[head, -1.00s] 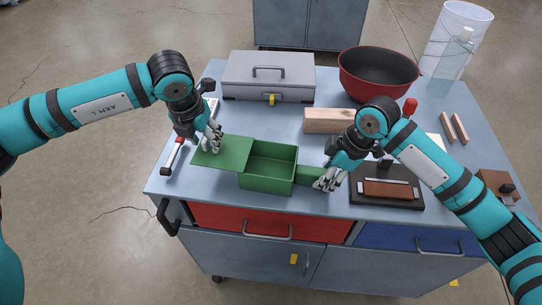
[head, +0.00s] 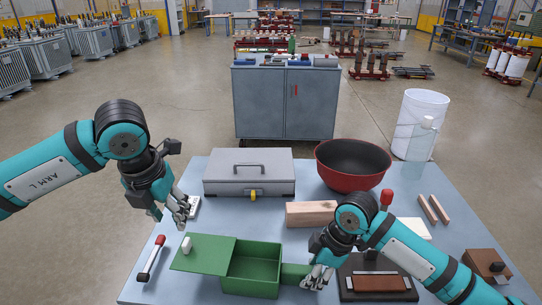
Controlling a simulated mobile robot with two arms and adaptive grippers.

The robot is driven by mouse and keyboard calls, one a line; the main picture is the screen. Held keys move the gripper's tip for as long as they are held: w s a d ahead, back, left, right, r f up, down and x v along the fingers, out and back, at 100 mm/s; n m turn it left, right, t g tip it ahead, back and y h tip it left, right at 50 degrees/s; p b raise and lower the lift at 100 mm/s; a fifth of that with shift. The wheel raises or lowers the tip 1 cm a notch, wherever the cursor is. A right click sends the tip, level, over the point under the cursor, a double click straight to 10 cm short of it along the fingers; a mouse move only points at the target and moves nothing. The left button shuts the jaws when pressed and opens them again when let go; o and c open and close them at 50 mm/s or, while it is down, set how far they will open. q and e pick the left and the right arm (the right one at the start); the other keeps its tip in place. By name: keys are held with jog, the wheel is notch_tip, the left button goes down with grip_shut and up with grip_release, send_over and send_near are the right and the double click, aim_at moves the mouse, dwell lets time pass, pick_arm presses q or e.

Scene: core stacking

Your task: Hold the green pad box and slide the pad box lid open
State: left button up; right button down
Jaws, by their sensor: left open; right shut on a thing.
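The green pad box (head: 250,284) stands on the near part of the table, its inside partly open to view. Its green lid (head: 204,254) is slid out to the left, with a white knob (head: 186,244) on top. My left gripper (head: 184,212) is open and empty, above and behind the lid, apart from it. My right gripper (head: 314,279) is at the right side of the box, shut on the green tab (head: 294,272) that sticks out there. The fingers hide part of the tab.
A grey case (head: 249,178) and a red bowl (head: 352,175) stand behind. A wood block (head: 311,213) lies behind the box. A red-handled tool (head: 151,258) lies left of the lid. A dark base with a brown block (head: 377,284) is at right.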

jog(key=c, duration=0.9)
grip_release()
jog(key=shift+r, duration=0.1)
